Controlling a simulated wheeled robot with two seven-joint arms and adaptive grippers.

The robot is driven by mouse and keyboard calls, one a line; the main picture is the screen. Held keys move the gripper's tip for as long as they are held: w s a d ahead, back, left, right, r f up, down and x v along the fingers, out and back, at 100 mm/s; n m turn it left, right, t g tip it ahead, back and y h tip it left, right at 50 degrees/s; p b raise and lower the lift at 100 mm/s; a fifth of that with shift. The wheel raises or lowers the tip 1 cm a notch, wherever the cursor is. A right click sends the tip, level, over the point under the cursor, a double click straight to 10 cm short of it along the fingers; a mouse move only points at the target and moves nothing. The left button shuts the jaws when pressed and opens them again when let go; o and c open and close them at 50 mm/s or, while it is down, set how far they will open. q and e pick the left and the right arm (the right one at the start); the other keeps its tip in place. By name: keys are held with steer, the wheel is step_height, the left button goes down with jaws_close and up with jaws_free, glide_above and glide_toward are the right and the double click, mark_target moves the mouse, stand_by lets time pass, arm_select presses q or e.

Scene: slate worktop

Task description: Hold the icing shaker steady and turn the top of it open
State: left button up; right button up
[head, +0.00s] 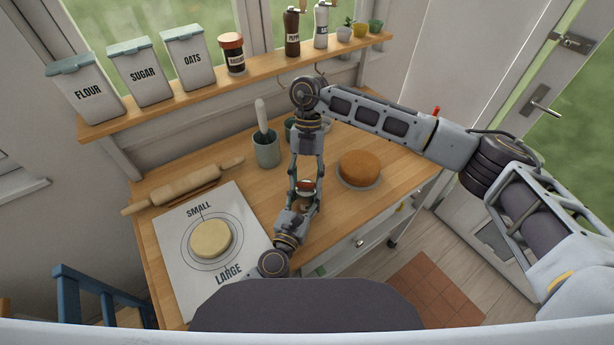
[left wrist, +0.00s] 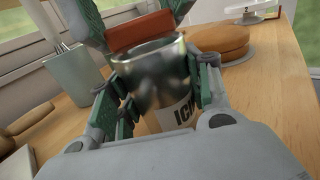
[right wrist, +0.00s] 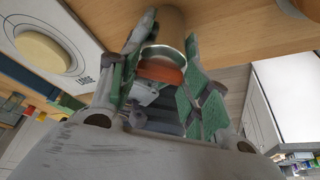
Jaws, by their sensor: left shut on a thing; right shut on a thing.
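The icing shaker (head: 305,187) stands between my two grippers over the worktop. In the left wrist view its metal body (left wrist: 155,85) has a partly visible "ICIN" label and a red top (left wrist: 140,32). My left gripper (head: 302,208) comes from the near side and is shut around the body, green pads on both sides. My right gripper (head: 307,172) reaches down from above and is shut on the red top, which also shows in the right wrist view (right wrist: 160,72) against the shiny rim. I cannot tell whether the top has turned or whether the base touches the worktop.
A round cake (head: 360,168) on a plate is right of the shaker. A grey utensil crock (head: 266,150) and rolling pin (head: 190,185) are left. A printed mat (head: 180,275) with a dough disc (head: 210,239) lies at front left. A shelf (head: 270,72) with canisters runs behind.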

steer(key=n, duration=0.1)
steer(key=n+h, duration=0.1)
steer(key=n, duration=0.3)
steer(key=shift+a+h, duration=0.25)
steer(key=shift+h, duration=0.15)
steer(key=shift+n+t+h, duration=0.3)
steer(key=shift+n+h, duration=0.3)
steer(key=shift+n, duration=0.9)
steer(key=o, duration=1)
steer(key=shift+a+r, duration=0.1)
steer(key=shift+v, duration=5.95)
